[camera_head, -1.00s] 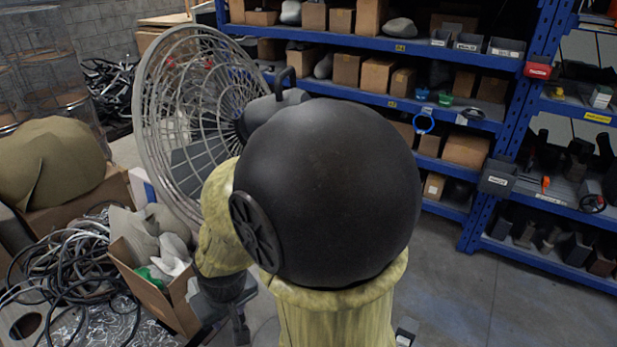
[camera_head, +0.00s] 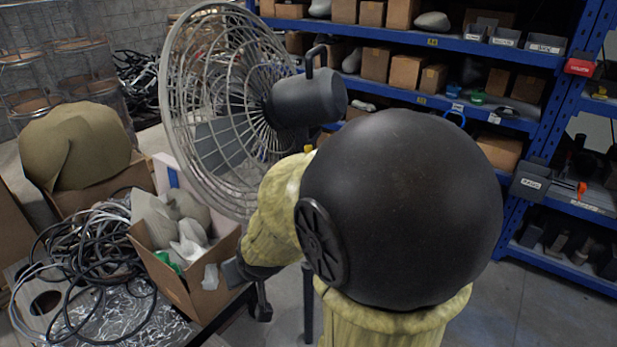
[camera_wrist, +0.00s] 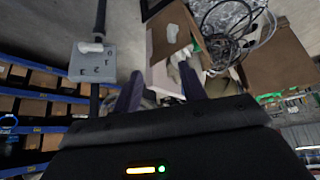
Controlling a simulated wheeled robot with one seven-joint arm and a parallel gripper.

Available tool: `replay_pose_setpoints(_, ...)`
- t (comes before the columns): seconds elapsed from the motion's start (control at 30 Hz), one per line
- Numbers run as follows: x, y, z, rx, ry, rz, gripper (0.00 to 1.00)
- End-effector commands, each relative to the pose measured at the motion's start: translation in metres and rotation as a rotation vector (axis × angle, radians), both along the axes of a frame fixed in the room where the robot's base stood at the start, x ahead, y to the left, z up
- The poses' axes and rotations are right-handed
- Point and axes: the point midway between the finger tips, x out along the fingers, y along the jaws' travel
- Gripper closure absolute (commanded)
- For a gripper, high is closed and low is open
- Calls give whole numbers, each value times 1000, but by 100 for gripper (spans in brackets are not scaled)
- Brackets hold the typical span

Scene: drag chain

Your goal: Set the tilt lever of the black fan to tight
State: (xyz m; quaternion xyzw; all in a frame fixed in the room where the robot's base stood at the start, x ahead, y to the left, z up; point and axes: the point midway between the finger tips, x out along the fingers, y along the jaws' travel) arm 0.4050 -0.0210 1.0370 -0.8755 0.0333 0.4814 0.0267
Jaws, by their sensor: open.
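The black fan shows in the head view with a grey wire cage (camera_head: 232,105) and a dark motor housing (camera_head: 310,100) with a loop handle on top. My own arm covers the area below the housing. I cannot make out the tilt lever; a small yellow spot shows under the housing, but I cannot tell what it is. My gripper (camera_wrist: 162,90) is open and empty in the wrist view, its two fingers apart. A grey box with several knobs (camera_wrist: 92,62) on a dark pole stands to their left; it appears to belong to the fan.
An open cardboard box (camera_head: 165,278) with cloth-like items and a heap of black cables (camera_head: 95,245) lie left of my arm. An olive sack (camera_head: 75,145) sits behind them. Blue shelves (camera_head: 440,105) line the back and right. Grey floor (camera_head: 545,310) is clear at lower right.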

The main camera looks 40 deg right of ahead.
Motion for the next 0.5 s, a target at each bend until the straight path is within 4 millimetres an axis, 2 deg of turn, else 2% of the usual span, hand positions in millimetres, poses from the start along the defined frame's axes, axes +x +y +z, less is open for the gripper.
replay_pose_setpoints(0.03,10,-8,-18,-7,-70,-24,58)
replay_pose_setpoints(0.1,24,-18,-20,-19,-173,-55,58)
replay_pose_setpoints(0.3,53,-52,-18,-79,-462,-147,58)
replay_pose_setpoints(0.5,63,-89,-8,-174,-740,-245,58)
